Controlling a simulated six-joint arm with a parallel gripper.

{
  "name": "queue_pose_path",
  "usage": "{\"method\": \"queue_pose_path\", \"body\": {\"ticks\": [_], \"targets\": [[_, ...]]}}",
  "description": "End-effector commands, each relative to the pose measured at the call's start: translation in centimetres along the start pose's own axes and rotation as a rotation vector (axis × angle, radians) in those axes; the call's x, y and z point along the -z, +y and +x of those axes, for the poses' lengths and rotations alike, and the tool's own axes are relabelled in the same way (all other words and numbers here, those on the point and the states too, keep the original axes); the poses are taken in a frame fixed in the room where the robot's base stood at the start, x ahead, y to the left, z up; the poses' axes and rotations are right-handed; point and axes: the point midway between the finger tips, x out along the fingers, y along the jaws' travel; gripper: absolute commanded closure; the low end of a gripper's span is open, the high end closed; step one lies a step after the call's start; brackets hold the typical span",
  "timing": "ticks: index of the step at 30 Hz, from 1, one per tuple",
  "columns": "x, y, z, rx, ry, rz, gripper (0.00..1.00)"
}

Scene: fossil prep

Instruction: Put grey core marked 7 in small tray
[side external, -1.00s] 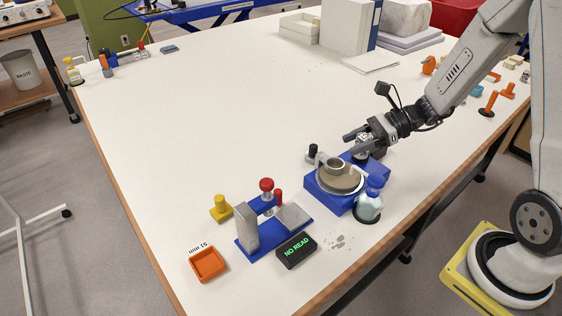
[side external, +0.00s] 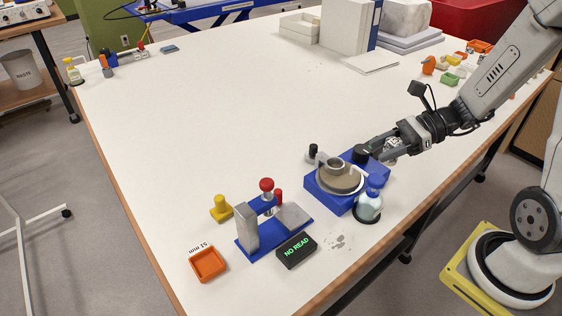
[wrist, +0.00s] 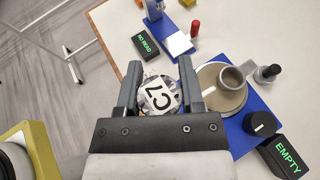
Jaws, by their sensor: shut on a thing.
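In the wrist view my gripper (wrist: 158,85) is shut on a grey core (wrist: 146,82) with a white label that reads C7.
The blue machine (side external: 316,190) carries a round plate with a ring. A blue-capped bottle (side external: 368,206) stands before it. A blue gauge stand (side external: 253,247) with a NO READ display (side external: 296,251) and a yellow piece (side external: 221,208) are near the tray. The table's middle is clear.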

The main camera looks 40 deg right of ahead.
Motion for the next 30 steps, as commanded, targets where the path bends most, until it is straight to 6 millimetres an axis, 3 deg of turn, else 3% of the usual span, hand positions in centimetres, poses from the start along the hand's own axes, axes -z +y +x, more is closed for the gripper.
{"method": "queue_pose_path", "body": {"ticks": [17, 30], "targets": [[-0.3, -1.0, 0.4, 0.031, 0.001, 0.012, 1.0], [-2.9, -7.2, 3.1, 0.273, -0.001, 0.11, 1.0]]}}
